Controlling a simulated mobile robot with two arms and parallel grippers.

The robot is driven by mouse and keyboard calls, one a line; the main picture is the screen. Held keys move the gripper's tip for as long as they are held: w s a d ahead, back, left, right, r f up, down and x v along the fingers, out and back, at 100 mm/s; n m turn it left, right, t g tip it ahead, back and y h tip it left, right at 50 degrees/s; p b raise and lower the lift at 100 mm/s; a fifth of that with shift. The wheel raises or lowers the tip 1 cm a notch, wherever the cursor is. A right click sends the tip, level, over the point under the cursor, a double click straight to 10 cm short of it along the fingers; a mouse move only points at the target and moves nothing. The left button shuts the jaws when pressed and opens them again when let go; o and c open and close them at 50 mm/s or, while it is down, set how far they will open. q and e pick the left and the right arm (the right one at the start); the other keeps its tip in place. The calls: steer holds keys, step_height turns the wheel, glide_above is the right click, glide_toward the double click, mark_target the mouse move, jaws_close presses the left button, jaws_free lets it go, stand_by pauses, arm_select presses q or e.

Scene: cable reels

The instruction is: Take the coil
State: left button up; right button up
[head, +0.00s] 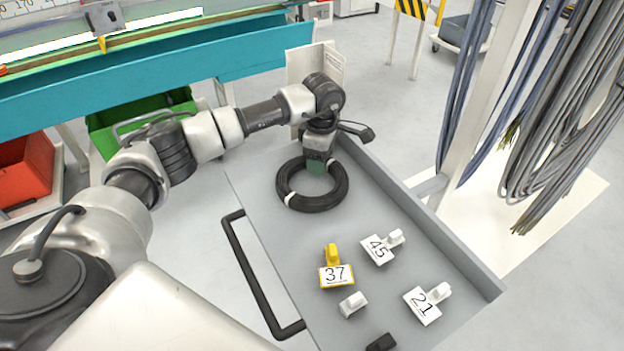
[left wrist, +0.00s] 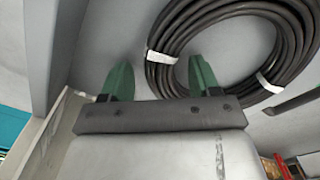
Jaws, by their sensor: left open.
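A black cable coil (head: 312,207) with white tape bands lies flat on the grey cart top (head: 262,220), near its far end. My left gripper (head: 317,168) is above the coil's far side, pointing down. My right gripper is not in view.
Number tags 37 (head: 336,275), 45 (head: 377,249) and 21 (head: 423,305) lie on the cart's near half, with a white clip (head: 352,304) and a black piece (head: 381,343). A raised rim (head: 440,237) edges the cart's right side. Hanging cables (head: 560,110) are beyond it.

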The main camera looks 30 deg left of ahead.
arm_select(q)
jaws_close()
stand_by(0.3)
steer(key=shift+r, duration=0.1)
steer(key=shift+w+r, duration=0.1)
steer(key=shift+r, duration=0.35)
step_height(320, 180, up, 4)
steer(key=shift+d+f, duration=0.15)
steer(key=shift+f, duration=0.1)
steer(key=s+d+r, duration=0.6)
steer(key=s+d, duration=0.1)
steer(key=d, duration=0.2)
steer(key=shift+s+r+b, duration=0.2)
steer(key=shift+r+b, duration=0.05)
steer(key=shift+b, duration=0.15)
